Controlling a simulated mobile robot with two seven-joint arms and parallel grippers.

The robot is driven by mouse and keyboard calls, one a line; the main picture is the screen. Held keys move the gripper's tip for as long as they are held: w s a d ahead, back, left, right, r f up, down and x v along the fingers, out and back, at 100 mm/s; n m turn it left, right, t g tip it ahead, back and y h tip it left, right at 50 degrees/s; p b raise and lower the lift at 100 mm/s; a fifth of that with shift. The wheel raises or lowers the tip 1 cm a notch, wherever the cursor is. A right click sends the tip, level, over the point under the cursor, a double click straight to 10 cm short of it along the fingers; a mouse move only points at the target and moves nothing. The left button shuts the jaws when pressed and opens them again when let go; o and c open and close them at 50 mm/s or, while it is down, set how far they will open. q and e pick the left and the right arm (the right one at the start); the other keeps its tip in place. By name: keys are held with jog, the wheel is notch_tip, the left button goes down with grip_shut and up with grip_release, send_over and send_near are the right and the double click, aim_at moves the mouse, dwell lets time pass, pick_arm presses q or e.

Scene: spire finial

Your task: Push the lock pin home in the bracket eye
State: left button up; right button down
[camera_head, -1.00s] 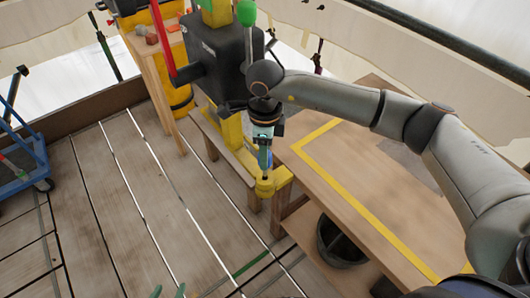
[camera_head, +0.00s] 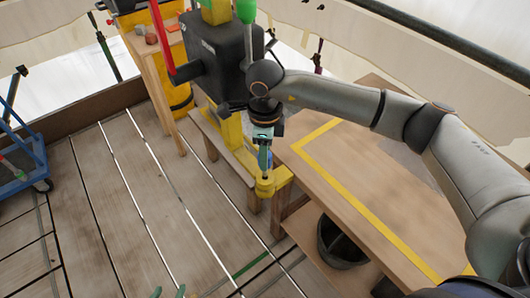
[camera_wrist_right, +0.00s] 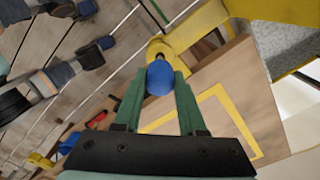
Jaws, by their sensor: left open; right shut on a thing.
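The lock pin's blue knob (camera_wrist_right: 160,78) sits between the two green fingers of my right gripper (camera_wrist_right: 157,88) in the right wrist view. In the head view the blue of the pin (camera_head: 264,159) shows just below my right gripper (camera_head: 264,145). The yellow bracket eye (camera_head: 266,186) is directly under it, on a yellow arm; it also shows beyond the knob in the wrist view (camera_wrist_right: 158,47). The pin's shank is mostly hidden, so I cannot tell how deep it sits. My left gripper (camera_head: 168,293) shows only as two separated green fingertips at the bottom edge.
A wooden table (camera_head: 345,190) with a yellow outline is right of the bracket, with a dark bucket (camera_head: 340,243) below. A dark machine body (camera_head: 218,60) stands behind. A blue cart (camera_head: 22,165) is far left. Plank floor at left is open.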

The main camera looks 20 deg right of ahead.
pick_arm(q)
jog(key=shift+f+b, duration=2.5)
jog(key=shift+f, duration=0.15)
pick_arm(e)
jog(key=shift+f, duration=3)
pick_arm(q)
jog(key=shift+r, duration=0.1)
pick_arm(e)
jog(key=shift+c, duration=2)
grip_release()
jog(key=shift+w+r, duration=0.1)
jog(key=shift+r, duration=0.65)
notch_tip(320, 180, up, 11)
jog(key=shift+r, duration=0.1)
pick_arm(q)
jog(key=shift+w+d+r, duration=0.4)
jog(key=shift+d+r, duration=0.1)
jog(key=shift+d, duration=0.25)
